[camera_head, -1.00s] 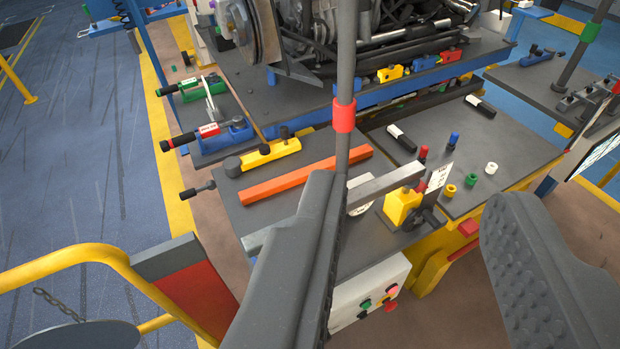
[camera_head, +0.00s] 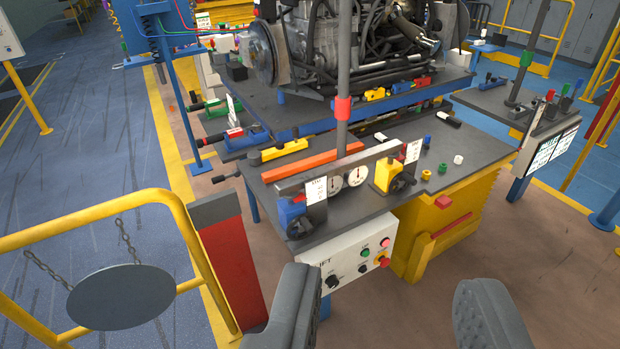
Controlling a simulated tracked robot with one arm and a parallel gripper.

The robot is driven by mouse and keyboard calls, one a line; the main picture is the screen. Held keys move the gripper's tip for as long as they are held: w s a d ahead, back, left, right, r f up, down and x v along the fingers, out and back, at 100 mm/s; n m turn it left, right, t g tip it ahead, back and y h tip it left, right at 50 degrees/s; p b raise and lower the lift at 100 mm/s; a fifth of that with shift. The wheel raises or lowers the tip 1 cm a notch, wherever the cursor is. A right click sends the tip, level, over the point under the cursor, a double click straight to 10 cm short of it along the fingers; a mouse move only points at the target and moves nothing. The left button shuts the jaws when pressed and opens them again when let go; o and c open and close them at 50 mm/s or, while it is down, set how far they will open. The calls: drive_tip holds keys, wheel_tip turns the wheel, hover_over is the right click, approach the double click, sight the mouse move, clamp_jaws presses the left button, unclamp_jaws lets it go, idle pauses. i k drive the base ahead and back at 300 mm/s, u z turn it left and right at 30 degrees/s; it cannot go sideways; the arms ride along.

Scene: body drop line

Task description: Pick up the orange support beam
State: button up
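The orange support beam (camera_head: 305,163) lies flat on the dark grey top of the lift table (camera_head: 250,184), slanting slightly up to the right. A grey metal bar with two round gauges stands just in front of the beam. My gripper (camera_head: 386,290) is open and empty at the bottom of the view. Its two dark fingers are wide apart, nearer to me than the table and clear of the beam.
A blue clamp (camera_head: 292,212) and a yellow clamp (camera_head: 383,176) stand by the ends of the grey bar. A white control box (camera_head: 350,262) is on the table's front. A yellow rail (camera_head: 90,208) and red panel (camera_head: 232,265) stand left. An engine (camera_head: 330,48) sits behind.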

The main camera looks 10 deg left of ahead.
sight(282, 172)
drive_tip(key=z, duration=0.5)
drive_tip(key=i, duration=2.4)
drive_tip(key=u, duration=1)
drive_tip(key=i, duration=0.7)
drive_tip(key=u, duration=0.4)
